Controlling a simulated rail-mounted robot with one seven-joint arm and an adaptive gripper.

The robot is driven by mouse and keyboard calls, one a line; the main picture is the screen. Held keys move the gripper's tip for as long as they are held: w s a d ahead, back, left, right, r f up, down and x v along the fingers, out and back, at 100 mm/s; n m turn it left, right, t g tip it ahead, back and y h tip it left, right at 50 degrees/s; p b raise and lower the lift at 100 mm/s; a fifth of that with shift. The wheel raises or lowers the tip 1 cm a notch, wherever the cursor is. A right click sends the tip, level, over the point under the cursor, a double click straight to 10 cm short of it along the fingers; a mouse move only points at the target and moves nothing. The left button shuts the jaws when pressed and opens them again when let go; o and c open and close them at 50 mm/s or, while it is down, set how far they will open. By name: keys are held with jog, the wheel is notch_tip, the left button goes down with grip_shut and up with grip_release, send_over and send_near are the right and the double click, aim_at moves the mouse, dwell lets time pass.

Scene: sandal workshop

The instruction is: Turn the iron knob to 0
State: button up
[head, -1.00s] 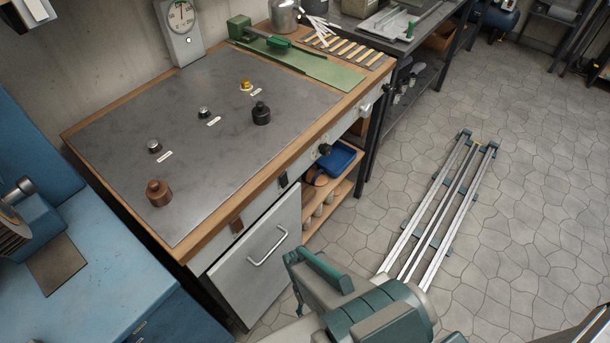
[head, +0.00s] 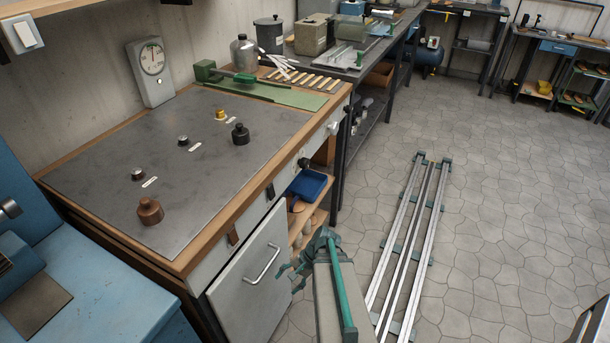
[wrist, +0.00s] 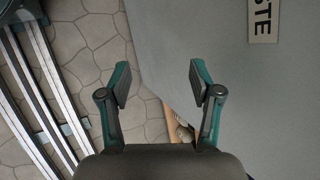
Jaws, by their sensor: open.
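Several knob-like parts line the front edge of the bench: a pale round knob (head: 333,128), a dark round knob (head: 304,163), a small black part (head: 270,191) and a brown part (head: 232,235). I cannot tell which is the iron knob, and no 0 mark is readable. My gripper (wrist: 159,78) is open and empty in the wrist view. In the head view it is low in front of the bench, near the grey door, below and apart from the knobs. The wrist view shows a grey panel (wrist: 220,50) with a label ending in "STE".
The metal bench top (head: 110,165) holds a copper-brown weight (head: 150,211), a black weight (head: 240,134) and small knob-like pieces beside white labels. A dial gauge (head: 152,70) stands behind. A grey door (head: 250,275) has a bar handle. Floor rails (head: 405,240) run at right.

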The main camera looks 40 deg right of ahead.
jog(key=w+d+r+m+t+b, duration=0.2)
jog(key=w+d+r+m+t, duration=0.2)
jog(key=d+r, duration=0.3)
jog(key=m+t+b, duration=0.3)
jog(key=m+t, duration=0.7)
jog(key=m, duration=0.2)
send_near(308, 165)
jog(key=shift+y, duration=0.3)
jog(key=x, duration=1)
jog(key=shift+w, duration=0.15)
jog(key=c, duration=1.1)
